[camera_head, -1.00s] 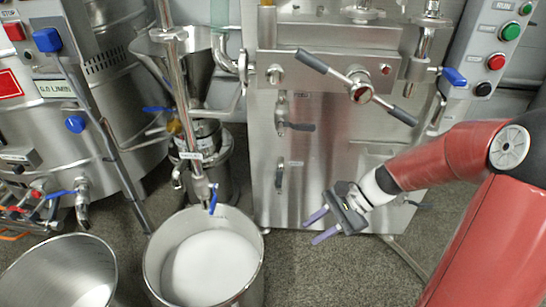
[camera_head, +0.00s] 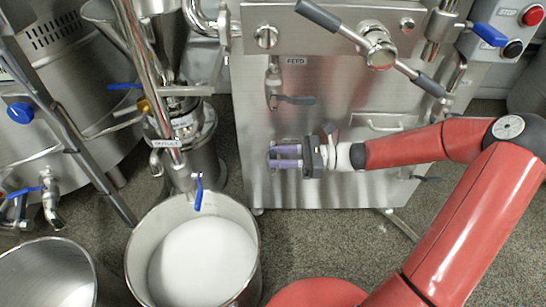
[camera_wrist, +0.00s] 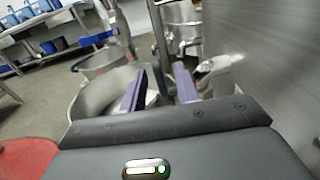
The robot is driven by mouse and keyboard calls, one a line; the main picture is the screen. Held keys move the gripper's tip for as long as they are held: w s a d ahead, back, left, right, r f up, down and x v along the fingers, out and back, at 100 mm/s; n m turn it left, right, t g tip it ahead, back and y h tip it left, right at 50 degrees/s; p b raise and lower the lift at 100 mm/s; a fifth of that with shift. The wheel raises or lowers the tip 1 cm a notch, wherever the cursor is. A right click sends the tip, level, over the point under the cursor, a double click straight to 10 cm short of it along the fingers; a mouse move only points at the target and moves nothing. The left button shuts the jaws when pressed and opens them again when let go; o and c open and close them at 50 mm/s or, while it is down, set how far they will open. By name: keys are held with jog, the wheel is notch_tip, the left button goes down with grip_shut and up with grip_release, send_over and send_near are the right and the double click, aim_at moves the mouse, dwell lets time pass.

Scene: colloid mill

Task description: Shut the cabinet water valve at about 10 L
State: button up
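The steel cabinet (camera_head: 340,120) stands behind my gripper. On its front, an upper small valve labelled FEED (camera_head: 290,99) has a dark lever lying sideways. A lower small valve shows in the earlier head view; now my gripper mostly covers it, so its lever's position cannot be told. My gripper (camera_head: 284,156) is in front of that spot, its purple fingers pointing left and apart. In the wrist view the fingers (camera_wrist: 160,88) are also apart, with a pale metal fitting (camera_wrist: 218,65) beside the right finger. Contact cannot be told. No litre readout is legible.
A steel pot (camera_head: 250,262) with white contents stands on the floor below a blue-handled outlet (camera_head: 198,193). Another steel pot (camera_head: 60,242) is at lower left. A long crossed handle (camera_head: 380,50) projects above the valves.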

jog(key=shift+a, duration=0.9)
grip_shut()
